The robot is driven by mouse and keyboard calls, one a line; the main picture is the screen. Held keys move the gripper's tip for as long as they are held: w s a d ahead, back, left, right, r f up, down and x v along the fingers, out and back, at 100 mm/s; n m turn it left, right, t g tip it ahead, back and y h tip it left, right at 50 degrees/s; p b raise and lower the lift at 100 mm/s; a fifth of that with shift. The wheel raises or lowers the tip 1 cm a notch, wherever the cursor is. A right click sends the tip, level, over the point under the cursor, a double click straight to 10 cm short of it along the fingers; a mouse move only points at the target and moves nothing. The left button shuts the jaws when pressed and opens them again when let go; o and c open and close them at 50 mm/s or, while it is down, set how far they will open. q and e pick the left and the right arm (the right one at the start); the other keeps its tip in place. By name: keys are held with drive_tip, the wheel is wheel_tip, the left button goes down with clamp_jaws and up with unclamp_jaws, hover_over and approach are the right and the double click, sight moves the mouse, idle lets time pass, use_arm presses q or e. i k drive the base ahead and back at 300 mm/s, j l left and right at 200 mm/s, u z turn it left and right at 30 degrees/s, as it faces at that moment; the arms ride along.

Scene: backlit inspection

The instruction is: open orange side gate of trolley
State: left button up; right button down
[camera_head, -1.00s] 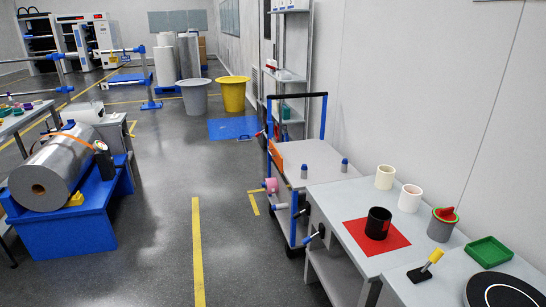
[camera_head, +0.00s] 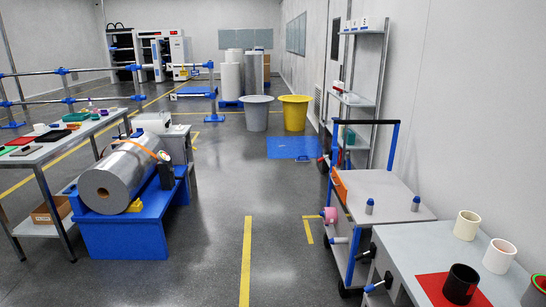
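The trolley (camera_head: 386,192) stands right of centre, beside the right wall, with a light grey top, blue posts and a dark push handle at its far end. Its orange side gate (camera_head: 341,186) shows as a narrow upright panel at the left edge of the top, towards the far end. The gate looks upright, but its latch or hinge is too small to make out. Neither of my grippers is in view.
A grey table (camera_head: 408,243) with a red mat, black cup and cream rolls stands just in front of the trolley. A blue stand (camera_head: 120,236) with a large silver roll is at left. The floor (camera_head: 215,230) between is clear. A blue floor mat (camera_head: 294,147) lies beyond.

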sight(342, 190)
drive_tip(key=i+u, duration=0.15)
drive_tip(key=i, duration=1.65)
drive_tip(key=i+j+z, duration=0.1)
drive_tip(key=i+z, duration=0.35)
drive_tip(key=i+j+z, duration=0.25)
drive_tip(key=i+z, duration=0.15)
drive_tip(key=i+j+z, duration=0.65)
drive_tip(key=j+z, duration=0.2)
drive_tip(key=i+j+z, duration=0.25)
drive_tip(key=j+z, duration=0.2)
drive_tip(key=i+j+z, duration=0.1)
drive_tip(key=j+z, duration=0.35)
drive_tip(key=j, duration=0.2)
